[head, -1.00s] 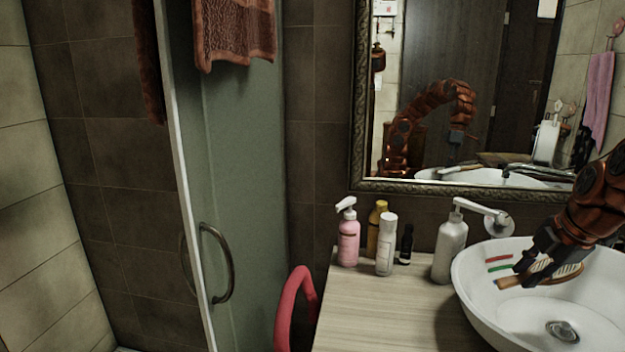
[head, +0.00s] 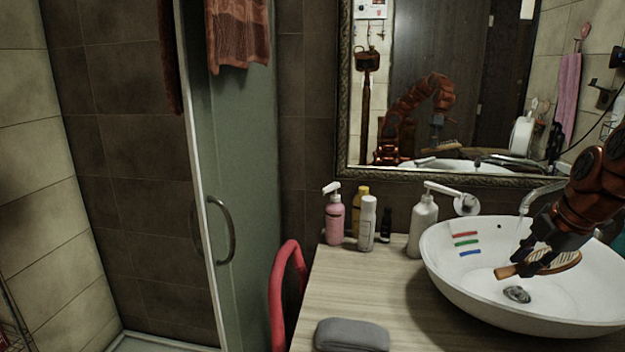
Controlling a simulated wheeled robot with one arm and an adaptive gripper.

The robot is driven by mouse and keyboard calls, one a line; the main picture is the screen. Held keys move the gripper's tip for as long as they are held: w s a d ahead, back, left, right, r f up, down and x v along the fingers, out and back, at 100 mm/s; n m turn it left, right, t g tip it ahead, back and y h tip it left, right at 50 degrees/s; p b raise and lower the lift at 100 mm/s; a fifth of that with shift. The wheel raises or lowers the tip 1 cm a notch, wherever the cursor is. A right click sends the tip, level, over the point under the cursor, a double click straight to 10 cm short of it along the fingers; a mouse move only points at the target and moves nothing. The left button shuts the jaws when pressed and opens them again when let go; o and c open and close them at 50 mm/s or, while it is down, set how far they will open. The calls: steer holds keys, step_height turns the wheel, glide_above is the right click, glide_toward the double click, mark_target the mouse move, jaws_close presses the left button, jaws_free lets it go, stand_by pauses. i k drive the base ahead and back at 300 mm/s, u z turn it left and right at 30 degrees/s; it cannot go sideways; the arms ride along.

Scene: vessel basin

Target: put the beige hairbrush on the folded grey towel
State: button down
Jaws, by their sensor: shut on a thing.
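The beige hairbrush (head: 508,270) is in my gripper (head: 540,262), above the white basin at the right of the head view. The handle points left and the bristled head shows to the right of the fingers. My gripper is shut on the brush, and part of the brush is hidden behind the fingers. The folded grey towel (head: 351,335) lies on the wooden counter at the bottom of the view, to the left of the basin and apart from the brush.
The white basin (head: 450,283) holds red, green and blue strips on its inner wall. A pink pump bottle (head: 334,220), a white bottle (head: 367,224) and a grey pump bottle (head: 422,228) stand along the back. The counter (head: 345,282) between bottles and towel is clear.

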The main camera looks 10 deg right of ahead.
mark_target(353, 328)
steer(key=z, duration=0.05)
steer(key=k, duration=1.1)
steer(key=u, duration=0.05)
